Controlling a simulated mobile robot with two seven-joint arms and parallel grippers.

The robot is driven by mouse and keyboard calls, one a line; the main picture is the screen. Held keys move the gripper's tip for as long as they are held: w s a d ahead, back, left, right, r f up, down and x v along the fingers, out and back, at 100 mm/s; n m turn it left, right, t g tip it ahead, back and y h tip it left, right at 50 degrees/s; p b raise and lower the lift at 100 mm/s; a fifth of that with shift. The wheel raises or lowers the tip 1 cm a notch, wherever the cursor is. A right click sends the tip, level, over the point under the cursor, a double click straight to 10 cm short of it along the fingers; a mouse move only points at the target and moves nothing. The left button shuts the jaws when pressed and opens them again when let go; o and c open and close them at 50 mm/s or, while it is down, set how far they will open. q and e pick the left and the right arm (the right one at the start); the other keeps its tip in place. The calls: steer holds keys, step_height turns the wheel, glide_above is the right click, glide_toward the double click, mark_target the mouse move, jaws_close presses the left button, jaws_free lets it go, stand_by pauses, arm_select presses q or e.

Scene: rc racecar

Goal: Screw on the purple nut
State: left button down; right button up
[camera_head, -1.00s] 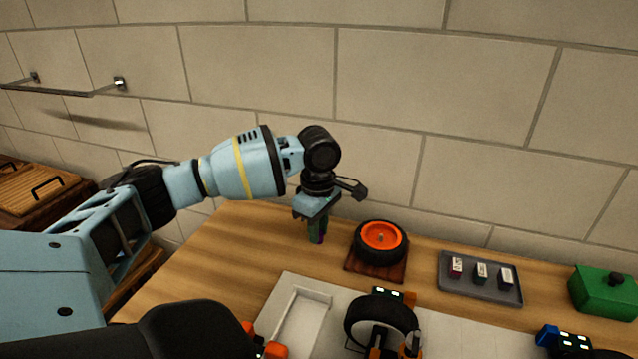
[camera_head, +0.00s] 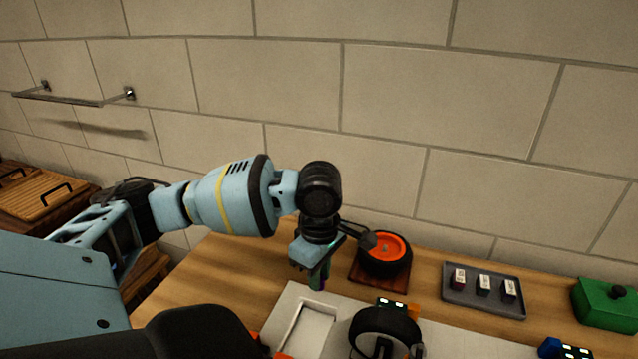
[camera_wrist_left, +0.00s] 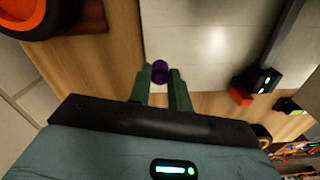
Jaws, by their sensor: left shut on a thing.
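The purple nut (camera_wrist_left: 160,72) sits between the two green fingertips of my left gripper (camera_wrist_left: 163,76) in the left wrist view. In the head view the left gripper (camera_head: 318,277) points down above the back edge of the pale panel, and the nut is barely visible there. The gripper is shut on the nut. My right gripper is not in view.
An orange-hubbed wheel (camera_head: 385,249) lies on a wooden block (camera_head: 366,277) close behind and right of the gripper. A grey tray (camera_head: 483,303) with three small blocks and a green box (camera_head: 608,302) stand further right. The pale panel (camera_head: 290,297) lies in front.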

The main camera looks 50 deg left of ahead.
arm_select(q)
steer(key=w+d+r+m+p, duration=0.1)
steer(key=w+r+m, duration=0.3)
steer(key=w+m, duration=0.2)
steer(key=w+d+r+m+p, duration=0.1)
steer(key=w+r+m, duration=0.4)
steer(key=w, duration=0.6)
steer(key=shift+d+m+p, duration=0.15)
steer(key=shift+m+p, duration=0.45)
steer(key=shift+p, duration=0.15)
